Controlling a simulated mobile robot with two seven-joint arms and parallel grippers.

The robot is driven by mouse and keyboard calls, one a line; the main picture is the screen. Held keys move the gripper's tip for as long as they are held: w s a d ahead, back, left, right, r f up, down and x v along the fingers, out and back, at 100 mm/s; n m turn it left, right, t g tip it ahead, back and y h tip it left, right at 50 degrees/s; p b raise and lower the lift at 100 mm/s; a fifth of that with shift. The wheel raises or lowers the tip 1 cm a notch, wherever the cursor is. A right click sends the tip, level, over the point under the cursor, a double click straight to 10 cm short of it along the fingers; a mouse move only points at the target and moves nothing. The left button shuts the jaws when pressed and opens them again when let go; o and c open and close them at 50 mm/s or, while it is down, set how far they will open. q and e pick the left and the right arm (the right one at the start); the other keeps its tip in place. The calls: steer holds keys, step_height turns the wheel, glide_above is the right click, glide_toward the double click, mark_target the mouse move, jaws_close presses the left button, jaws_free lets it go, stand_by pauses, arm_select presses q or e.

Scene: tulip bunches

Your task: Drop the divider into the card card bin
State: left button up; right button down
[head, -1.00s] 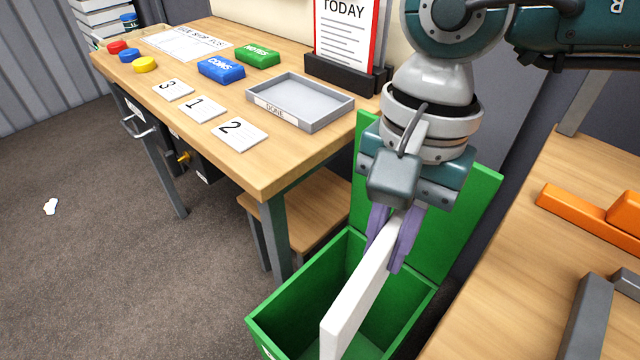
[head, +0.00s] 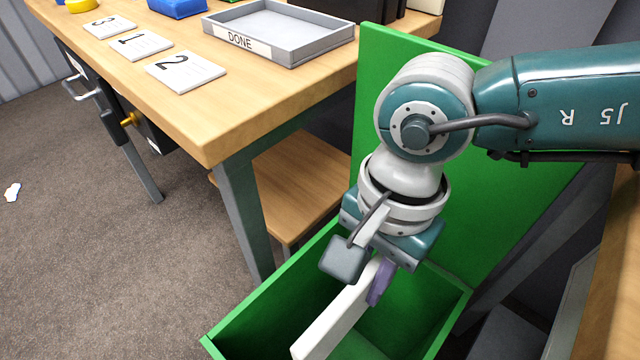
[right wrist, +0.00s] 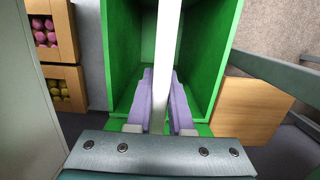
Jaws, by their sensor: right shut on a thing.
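The divider (head: 335,322) is a long, flat white piece. My right gripper (head: 376,280) is shut on it and holds it over the open mouth of the green bin (head: 240,320). In the right wrist view the divider (right wrist: 167,60) stands edge-on between the two purple fingers, with the green walls of the bin (right wrist: 121,50) on both sides. The bin's raised green lid (head: 500,190) stands behind my right arm. Part of the bin's inside is hidden by the gripper and divider. My left gripper is not in view.
A wooden table (head: 215,125) with a grey DONE tray (head: 300,52) and number cards (head: 186,70) stands at the left. Another wooden surface (head: 605,290) is at the right edge.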

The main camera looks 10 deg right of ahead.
mark_target(375, 262)
step_height(375, 262, down, 3)
steer(key=shift+f+b, duration=0.2)
steer(key=shift+b, duration=0.8)
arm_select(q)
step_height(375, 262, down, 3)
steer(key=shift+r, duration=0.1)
arm_select(e)
steer(key=c, duration=0.7)
jaws_free()
steer(key=shift+c, duration=0.2)
steer(key=r+p, duration=0.1)
steer(key=r, duration=0.2)
steer(key=r+p, duration=0.1)
steer(key=r, duration=0.2)
steer(key=w+d+r+p, duration=0.1)
steer(key=r, duration=0.2)
steer(key=shift+r, duration=0.5)
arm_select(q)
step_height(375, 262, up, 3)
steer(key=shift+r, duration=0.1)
